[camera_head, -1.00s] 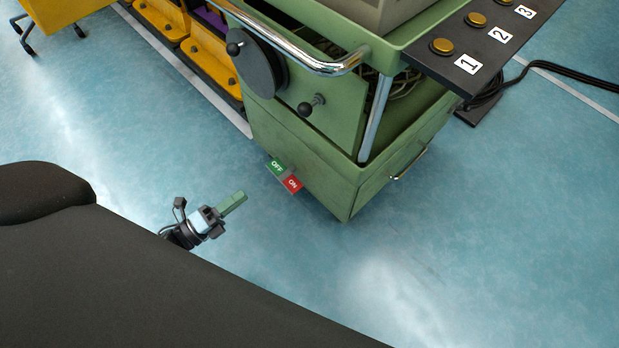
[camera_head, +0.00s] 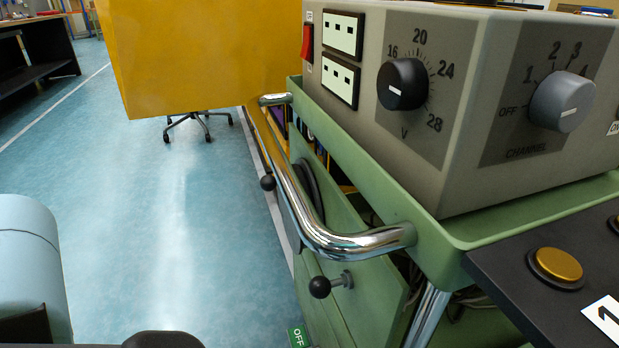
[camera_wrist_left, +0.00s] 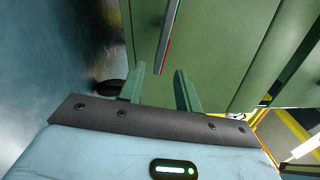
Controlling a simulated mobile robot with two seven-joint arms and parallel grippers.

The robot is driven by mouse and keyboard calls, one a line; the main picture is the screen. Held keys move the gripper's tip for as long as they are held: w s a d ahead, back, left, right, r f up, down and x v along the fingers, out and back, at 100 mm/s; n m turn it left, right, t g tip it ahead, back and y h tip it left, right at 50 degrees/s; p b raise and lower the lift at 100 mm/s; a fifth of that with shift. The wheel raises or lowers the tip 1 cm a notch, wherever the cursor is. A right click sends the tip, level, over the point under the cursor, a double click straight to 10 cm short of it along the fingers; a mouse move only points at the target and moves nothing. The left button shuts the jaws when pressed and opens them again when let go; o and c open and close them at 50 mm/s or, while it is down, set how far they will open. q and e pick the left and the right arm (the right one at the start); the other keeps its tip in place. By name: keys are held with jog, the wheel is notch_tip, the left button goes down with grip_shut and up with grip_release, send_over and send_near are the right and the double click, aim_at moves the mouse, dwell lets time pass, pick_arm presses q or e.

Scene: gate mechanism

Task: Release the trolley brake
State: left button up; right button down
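The green trolley (camera_head: 430,235) stands on the right in the head view. Its brake pedal shows only as a green OFF label (camera_head: 298,337) at the bottom edge; the ON part is out of frame. In the left wrist view a thin grey bar with a red and green edge (camera_wrist_left: 168,38), apparently the pedal seen edge-on, sticks out from the green trolley side (camera_wrist_left: 215,50). My left gripper (camera_wrist_left: 160,72) is open, with its two green fingers apart and the bar's near end around the gap between the tips. Contact cannot be told. My right gripper is not in view.
A chrome handle (camera_head: 340,240) and a black-knobbed lever (camera_head: 320,287) jut from the trolley. A grey power unit (camera_head: 450,90) sits on top. A black button panel (camera_head: 520,300) is at right. A dark caster (camera_wrist_left: 108,88) shows near the left finger.

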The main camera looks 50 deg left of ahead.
pick_arm(q)
jog(key=b+x, duration=0.1)
jog(key=x, duration=0.5)
jog(key=shift+w+d+b, duration=0.2)
jog(key=shift+w+b, duration=0.15)
jog(key=shift+w, duration=0.1)
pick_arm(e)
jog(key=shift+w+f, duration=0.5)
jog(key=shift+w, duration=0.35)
